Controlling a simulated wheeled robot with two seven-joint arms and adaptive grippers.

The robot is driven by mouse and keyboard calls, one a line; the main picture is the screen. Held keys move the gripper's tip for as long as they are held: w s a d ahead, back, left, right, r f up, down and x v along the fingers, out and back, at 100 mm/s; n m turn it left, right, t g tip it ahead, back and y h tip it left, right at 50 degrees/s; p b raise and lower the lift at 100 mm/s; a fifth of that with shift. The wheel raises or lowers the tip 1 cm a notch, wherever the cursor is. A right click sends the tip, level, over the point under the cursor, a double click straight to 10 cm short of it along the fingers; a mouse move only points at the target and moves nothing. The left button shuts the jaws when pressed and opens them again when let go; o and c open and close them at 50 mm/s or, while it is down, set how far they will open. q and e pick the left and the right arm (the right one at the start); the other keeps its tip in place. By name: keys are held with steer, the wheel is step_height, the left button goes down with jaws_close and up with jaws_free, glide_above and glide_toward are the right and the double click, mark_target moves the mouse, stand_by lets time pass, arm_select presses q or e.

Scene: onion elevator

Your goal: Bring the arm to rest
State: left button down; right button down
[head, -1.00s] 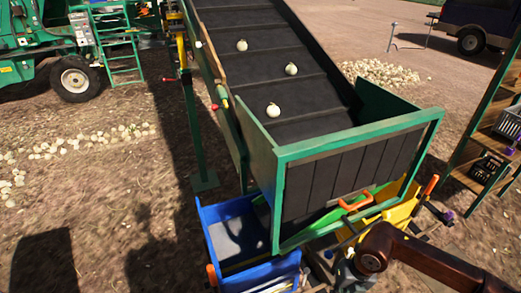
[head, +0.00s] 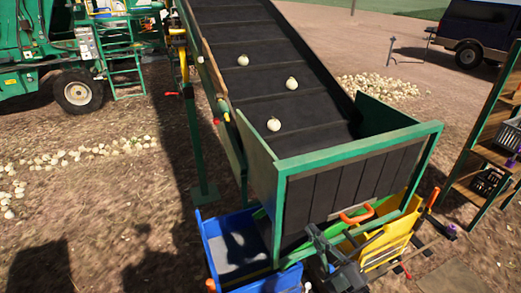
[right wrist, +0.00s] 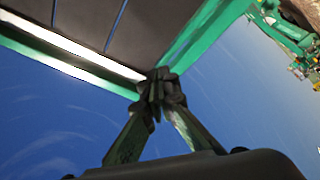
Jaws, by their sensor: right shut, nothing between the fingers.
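My right gripper (head: 318,238) is in the lower middle of the head view, in front of the green-framed lower end of the elevator (head: 350,150). In the right wrist view, its fingers (right wrist: 160,86) meet at the tips with nothing between them. The tips overlap the elevator's green and dark edge in the picture; I cannot tell whether they touch. My left gripper is not in view. Three pale onions lie spread along the dark belt, the lowest one (head: 273,125) near the chute.
A blue bin (head: 212,255) and a yellow bin (head: 400,240) stand under the chute, close to my right gripper. A wooden shelf (head: 470,170) with baskets stands at the right. A green machine (head: 40,50) is at the upper left. Open ground lies left of the blue bin.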

steer(key=d+f+m+g+h, duration=0.2)
steer(key=d+f+m+h, duration=0.85)
steer(key=d+f, duration=0.3)
steer(key=s+d+f+m+g+h, duration=0.1)
steer(key=s+d+f+m+g, duration=0.2)
steer(key=f, duration=0.4)
steer(key=s+d+f+g+h, duration=0.2)
steer(key=s+d+f, duration=0.25)
steer(key=f, duration=0.25)
steer(key=s+f+m+g+y, duration=0.1)
steer(key=s+f+g, duration=0.3)
steer(key=s+f, duration=0.45)
steer(key=s+f+m+g+y, duration=0.1)
steer(key=s+f+g, duration=0.35)
steer(key=s, duration=0.65)
step_height(320, 180, down, 31)
steer(key=s+a, duration=0.2)
steer(key=s+f+n+g, duration=0.1)
steer(key=s+f+g, duration=0.1)
steer(key=s+f, duration=1.5)
steer(key=shift+s+y+b, duration=0.3)
steer(key=shift+s+y, duration=0.05)
steer(key=shift+s, duration=0.35)
